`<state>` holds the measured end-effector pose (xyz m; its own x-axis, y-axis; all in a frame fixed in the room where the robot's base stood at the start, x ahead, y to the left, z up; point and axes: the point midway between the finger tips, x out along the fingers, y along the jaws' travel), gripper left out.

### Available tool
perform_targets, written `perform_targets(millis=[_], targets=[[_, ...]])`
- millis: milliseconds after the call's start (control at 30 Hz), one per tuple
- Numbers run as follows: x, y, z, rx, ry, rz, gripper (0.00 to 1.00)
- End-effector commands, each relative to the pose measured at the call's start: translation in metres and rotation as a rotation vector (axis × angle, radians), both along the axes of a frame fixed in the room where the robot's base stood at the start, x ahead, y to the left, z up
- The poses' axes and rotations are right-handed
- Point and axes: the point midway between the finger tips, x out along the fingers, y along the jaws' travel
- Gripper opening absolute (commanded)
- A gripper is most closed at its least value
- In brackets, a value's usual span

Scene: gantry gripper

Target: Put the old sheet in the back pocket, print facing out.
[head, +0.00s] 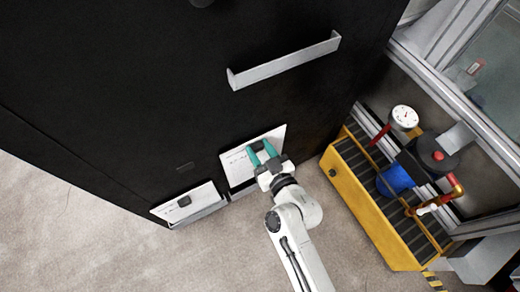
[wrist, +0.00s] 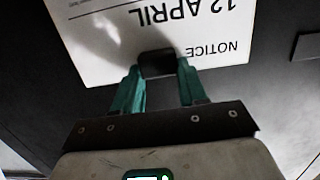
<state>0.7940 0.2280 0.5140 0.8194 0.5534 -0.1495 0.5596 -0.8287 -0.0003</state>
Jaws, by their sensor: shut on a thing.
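My gripper (head: 262,149), with teal fingers, is shut on a dark clip (wrist: 157,63) at the edge of a white sheet (head: 237,164). In the wrist view the sheet (wrist: 190,30) reads "NOTICE" and "12 APRIL" upside down, its print facing the camera. Another white sheet (head: 204,194) with a dark clip is in a second grey pocket (head: 203,213) to the left. Which is the old sheet cannot be told.
The black panel (head: 130,90) fills the upper left, with a long grey ledge (head: 285,62) higher up. A yellow-framed unit (head: 375,215) with a gauge, a blue part and red-topped fittings stands close on the right. Bare floor (head: 100,245) lies at the lower left.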

Motion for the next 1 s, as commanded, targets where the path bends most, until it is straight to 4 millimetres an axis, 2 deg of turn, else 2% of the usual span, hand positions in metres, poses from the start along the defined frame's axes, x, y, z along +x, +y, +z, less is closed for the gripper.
perform_targets(millis=[267, 700, 1000], targets=[[0.000, 0.000, -0.015, -0.001, -0.001, 0.000, 0.00], [0.000, 0.000, -0.052, 0.001, -0.001, 0.000, 0.00], [0.000, 0.000, -0.058, 0.000, -0.001, 0.000, 0.00]])
